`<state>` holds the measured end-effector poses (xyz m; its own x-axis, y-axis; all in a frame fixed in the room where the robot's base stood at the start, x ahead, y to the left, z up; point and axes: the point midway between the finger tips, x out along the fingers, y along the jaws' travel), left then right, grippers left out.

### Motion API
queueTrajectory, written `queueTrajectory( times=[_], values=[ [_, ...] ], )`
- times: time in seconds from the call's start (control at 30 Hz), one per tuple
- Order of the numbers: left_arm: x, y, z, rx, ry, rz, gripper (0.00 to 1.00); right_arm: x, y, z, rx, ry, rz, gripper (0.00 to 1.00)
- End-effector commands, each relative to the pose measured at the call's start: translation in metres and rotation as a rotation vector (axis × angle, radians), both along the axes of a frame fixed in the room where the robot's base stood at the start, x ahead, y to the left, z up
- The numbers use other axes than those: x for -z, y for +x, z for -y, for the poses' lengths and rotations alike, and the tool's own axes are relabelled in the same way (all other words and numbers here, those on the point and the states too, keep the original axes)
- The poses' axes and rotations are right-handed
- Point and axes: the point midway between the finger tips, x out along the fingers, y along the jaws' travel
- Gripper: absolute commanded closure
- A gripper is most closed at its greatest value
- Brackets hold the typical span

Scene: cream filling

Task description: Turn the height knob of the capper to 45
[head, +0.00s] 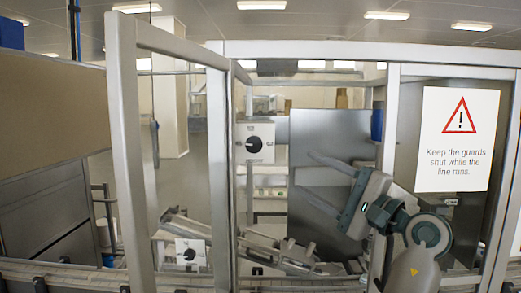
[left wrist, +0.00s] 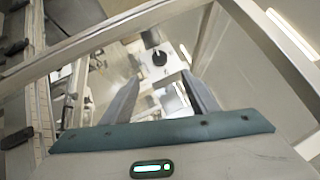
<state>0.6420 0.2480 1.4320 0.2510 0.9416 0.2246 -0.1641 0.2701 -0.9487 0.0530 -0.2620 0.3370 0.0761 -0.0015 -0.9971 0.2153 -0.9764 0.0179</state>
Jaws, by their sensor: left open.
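A black round knob (head: 254,143) sits on a white square plate, on a machine inside the guard frame. A second black knob (head: 190,253) on a white plate is lower and to the left. Their scale marks are too small to read, and I cannot tell which is the height knob. My left gripper (head: 307,172) is open and empty, its fingers pointing left, right of the upper knob and apart from it. In the left wrist view, a black knob (left wrist: 160,57) on a white plate shows beyond and between the open fingertips. My right gripper is not in view.
Metal guard posts (head: 217,165) and a top rail (head: 370,52) frame the opening around my arm. A warning sign (head: 458,138) hangs on the right-hand panel. A conveyor (head: 70,275) runs along the bottom. Slanted machine parts (head: 285,255) lie below my gripper.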

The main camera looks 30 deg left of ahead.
Motion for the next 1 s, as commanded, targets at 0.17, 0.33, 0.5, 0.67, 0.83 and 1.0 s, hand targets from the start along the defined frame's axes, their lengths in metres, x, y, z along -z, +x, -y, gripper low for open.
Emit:
queueTrajectory(
  times=[0.17,0.33,0.5,0.67,0.83,1.0],
  values=[
    [-0.001,0.001,-0.004,-0.001,-0.001,0.001,0.46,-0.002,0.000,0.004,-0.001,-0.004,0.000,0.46],
    [-0.005,0.004,-0.016,0.000,-0.003,0.000,0.46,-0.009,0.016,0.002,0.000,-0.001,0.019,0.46],
    [-0.012,0.009,-0.037,-0.001,-0.002,0.002,0.46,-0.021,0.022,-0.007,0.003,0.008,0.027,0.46],
    [-0.020,0.016,-0.064,-0.003,-0.002,0.002,0.46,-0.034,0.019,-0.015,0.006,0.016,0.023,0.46],
    [-0.027,0.024,-0.093,-0.001,-0.001,0.001,0.46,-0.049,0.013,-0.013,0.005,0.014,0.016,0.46],
    [-0.033,0.032,-0.122,-0.002,-0.002,0.000,0.46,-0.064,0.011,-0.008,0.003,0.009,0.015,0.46]
  ],
)
